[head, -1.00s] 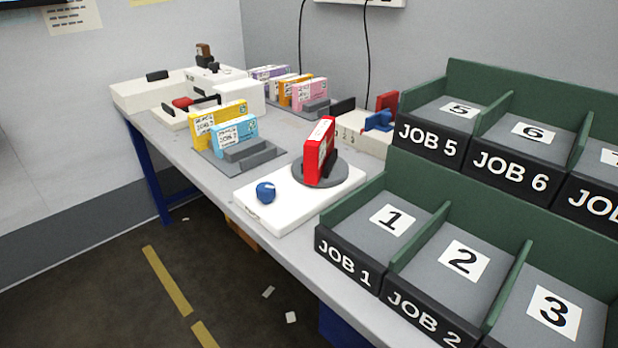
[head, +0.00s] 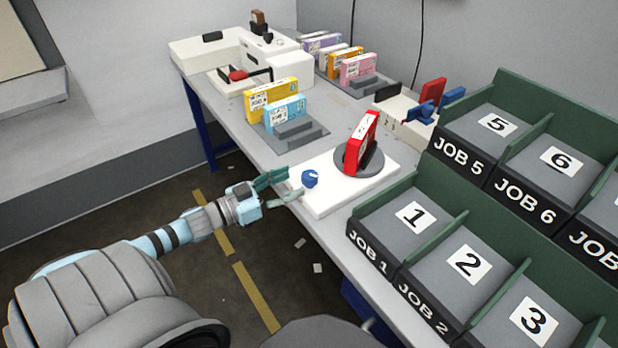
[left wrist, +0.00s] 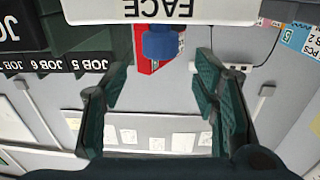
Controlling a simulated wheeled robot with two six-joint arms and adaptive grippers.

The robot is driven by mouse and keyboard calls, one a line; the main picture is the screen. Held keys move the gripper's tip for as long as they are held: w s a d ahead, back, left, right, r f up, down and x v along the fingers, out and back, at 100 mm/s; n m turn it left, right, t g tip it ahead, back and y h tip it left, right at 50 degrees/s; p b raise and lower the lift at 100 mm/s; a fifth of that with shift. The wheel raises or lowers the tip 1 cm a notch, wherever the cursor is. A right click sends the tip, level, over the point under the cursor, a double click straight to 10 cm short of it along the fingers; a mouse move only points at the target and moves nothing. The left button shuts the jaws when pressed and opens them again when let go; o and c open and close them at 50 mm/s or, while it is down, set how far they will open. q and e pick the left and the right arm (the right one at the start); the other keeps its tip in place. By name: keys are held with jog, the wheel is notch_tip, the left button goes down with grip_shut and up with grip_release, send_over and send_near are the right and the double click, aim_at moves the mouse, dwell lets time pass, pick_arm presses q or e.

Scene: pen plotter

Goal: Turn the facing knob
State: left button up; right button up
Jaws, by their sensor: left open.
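The blue facing knob (head: 310,179) sits at the front left end of a white base (head: 325,200). A red box (head: 361,142) stands on a grey round turntable (head: 344,167) on the same base. My left gripper (head: 292,184) is open and just left of the knob, in front of the base's edge. In the left wrist view, which is upside down, the knob (left wrist: 160,43) lies ahead between the open fingers (left wrist: 162,80), apart from them. The base (left wrist: 215,12) shows the word FACE, and the red box (left wrist: 146,66) is behind the knob. My right gripper is in neither view.
Green job bins (head: 410,262) stand close on the right. A grey holder (head: 310,137) with yellow and blue boxes is behind the base on the left. A white machine (head: 290,75) is at the far end. The floor in front of the table is open.

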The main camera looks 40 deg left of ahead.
aim_at(303, 177)
pick_arm(q)
jog(key=b+x, duration=0.1)
jog(key=x, duration=0.4)
jog(key=shift+w+d+f, duration=0.1)
jog(key=shift+w, duration=0.2)
jog(key=shift+w+d, duration=0.15)
jog(key=shift+w, duration=0.3)
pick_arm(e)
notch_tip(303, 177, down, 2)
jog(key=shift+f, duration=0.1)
pick_arm(q)
jog(key=shift+c, duration=0.4)
